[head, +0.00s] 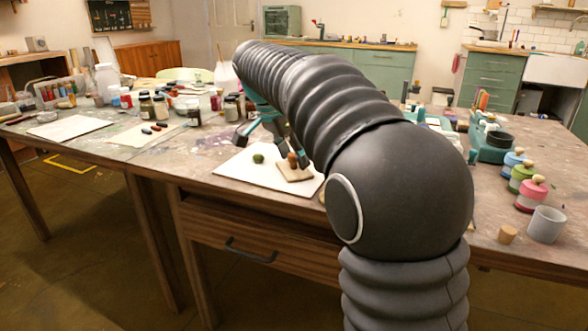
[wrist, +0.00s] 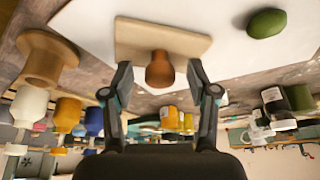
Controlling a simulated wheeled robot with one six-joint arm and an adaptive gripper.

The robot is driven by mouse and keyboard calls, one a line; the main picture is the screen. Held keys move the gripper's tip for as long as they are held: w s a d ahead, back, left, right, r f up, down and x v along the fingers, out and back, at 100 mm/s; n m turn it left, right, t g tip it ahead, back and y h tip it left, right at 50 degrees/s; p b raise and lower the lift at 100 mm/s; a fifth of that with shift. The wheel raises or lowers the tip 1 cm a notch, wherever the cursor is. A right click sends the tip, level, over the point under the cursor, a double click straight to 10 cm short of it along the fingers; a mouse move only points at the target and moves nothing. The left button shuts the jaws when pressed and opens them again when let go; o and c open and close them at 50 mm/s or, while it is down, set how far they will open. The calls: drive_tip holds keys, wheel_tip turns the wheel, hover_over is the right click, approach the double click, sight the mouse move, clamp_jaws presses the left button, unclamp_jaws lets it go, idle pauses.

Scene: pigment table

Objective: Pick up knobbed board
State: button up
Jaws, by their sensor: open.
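The knobbed board is a flat pale board (head: 296,174) with a brown knob (head: 292,160) standing on it, lying on a white sheet near the table's front edge. The wrist view shows the board (wrist: 135,37) and its knob (wrist: 159,72) too. My gripper (head: 268,136) is open above and behind the board in the head view. In the wrist view my gripper (wrist: 160,85) has its fingers apart on either side of the knob, with a gap on both sides. Whether the fingers are level with the knob I cannot tell. My arm hides part of the table behind the board.
A green oval lump (head: 258,158) lies on the white sheet (head: 236,165) left of the board; it also shows in the wrist view (wrist: 266,23). Jars (head: 232,108) stand behind. In the wrist view a wooden spool-like piece (wrist: 46,58) and small bottles are near the left finger.

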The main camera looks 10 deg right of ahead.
sight(293, 153)
clamp_jaws()
drive_tip(key=shift+r, duration=0.1)
drive_tip(key=shift+r, duration=0.45)
wheel_tip(293, 153, up, 4)
drive_tip(key=shift+f+p, duration=0.2)
drive_tip(key=shift+p, duration=0.3)
drive_tip(key=s+d+r, duration=0.6)
drive_tip(key=s, duration=0.3)
drive_tip(key=shift+s+d+r, duration=0.2)
drive_tip(key=shift+s+d, duration=0.1)
drive_tip(key=shift+d, duration=0.05)
